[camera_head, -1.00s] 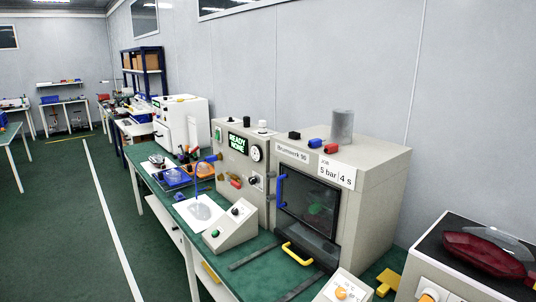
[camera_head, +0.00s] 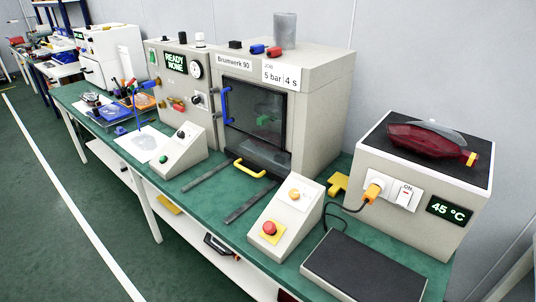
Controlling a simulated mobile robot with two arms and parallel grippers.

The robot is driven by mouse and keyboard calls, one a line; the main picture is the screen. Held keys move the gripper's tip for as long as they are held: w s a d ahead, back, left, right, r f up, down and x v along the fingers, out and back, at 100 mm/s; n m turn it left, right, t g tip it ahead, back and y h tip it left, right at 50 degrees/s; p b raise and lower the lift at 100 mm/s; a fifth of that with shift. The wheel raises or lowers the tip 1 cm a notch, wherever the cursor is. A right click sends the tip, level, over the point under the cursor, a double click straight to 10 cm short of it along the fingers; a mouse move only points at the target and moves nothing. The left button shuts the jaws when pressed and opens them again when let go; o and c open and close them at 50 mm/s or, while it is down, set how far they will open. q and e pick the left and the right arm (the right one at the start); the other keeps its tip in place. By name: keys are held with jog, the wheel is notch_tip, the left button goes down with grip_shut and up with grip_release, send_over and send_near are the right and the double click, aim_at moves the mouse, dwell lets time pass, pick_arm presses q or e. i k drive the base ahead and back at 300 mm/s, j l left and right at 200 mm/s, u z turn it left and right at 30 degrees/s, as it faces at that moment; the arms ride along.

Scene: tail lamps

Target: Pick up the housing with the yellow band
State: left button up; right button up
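A dark red translucent housing (camera_head: 421,143) with a yellow band (camera_head: 471,160) at its right end lies on the black top of a beige heater box (camera_head: 406,190) at the right. A clear greyish lens-like piece (camera_head: 437,129) lies on or against its far upper side; I cannot tell whether it is attached. The box display reads 45 °C. Neither of my grippers shows in the head view.
A beige Brumwerk 90 machine (camera_head: 309,75) with a dark window stands mid-bench. In front are a control box (camera_head: 288,218) with a red button, another control box (camera_head: 180,151), and a dark flat plate (camera_head: 366,270). An orange-plugged cable runs from the heater box.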

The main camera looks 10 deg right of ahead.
aim_at(427, 142)
jog(key=z, duration=1.4)
jog(key=l+u, duration=0.9)
jog(key=l, duration=0.1)
